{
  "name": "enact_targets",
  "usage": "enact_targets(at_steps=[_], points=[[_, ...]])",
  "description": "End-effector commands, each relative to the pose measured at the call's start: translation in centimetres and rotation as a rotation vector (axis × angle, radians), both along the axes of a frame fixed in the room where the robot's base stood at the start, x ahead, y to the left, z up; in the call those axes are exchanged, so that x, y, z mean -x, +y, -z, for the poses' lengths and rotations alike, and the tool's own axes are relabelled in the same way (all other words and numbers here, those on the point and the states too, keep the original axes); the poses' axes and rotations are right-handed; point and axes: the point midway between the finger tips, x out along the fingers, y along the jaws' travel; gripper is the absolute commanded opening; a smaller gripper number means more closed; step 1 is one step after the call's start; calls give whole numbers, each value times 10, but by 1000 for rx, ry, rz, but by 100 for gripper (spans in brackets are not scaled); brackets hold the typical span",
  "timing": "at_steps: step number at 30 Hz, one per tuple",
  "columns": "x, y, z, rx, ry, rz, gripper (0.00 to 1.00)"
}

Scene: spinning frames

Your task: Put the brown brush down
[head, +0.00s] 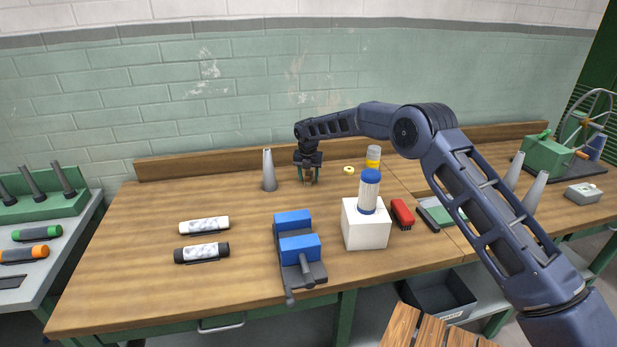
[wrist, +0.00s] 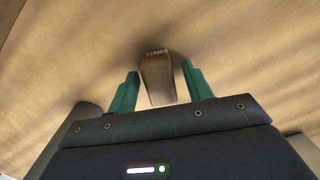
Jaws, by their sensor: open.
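My gripper (head: 308,180) is over the back middle of the wooden workbench (head: 150,235), pointing down. Its green fingers (wrist: 160,92) are open in the wrist view. The brown brush (wrist: 158,75) lies between the fingertips there, with a narrow gap showing beside the right finger. The brush seems to be at the bench top; whether it fully rests on it I cannot tell. In the head view the brush is mostly hidden by the gripper.
A grey cone (head: 268,170) stands close left of my gripper. A yellow ring (head: 349,170) and a yellow-banded jar (head: 373,157) are to the right. A blue vise (head: 297,240), a white block (head: 366,224) bearing a blue-capped bottle (head: 369,192), and a red brush (head: 402,212) are in front.

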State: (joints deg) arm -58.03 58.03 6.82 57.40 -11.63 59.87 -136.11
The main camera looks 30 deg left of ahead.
Motion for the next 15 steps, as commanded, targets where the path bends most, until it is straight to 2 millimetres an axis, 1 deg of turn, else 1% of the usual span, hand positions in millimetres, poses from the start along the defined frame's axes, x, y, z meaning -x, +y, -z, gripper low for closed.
enact_targets(at_steps=[5,9,15], points=[[2,-1,-28,-3,-2,0,50],[5,-2,-56,-4,-1,1,50],[10,-4,-91,-3,-1,0,50]])
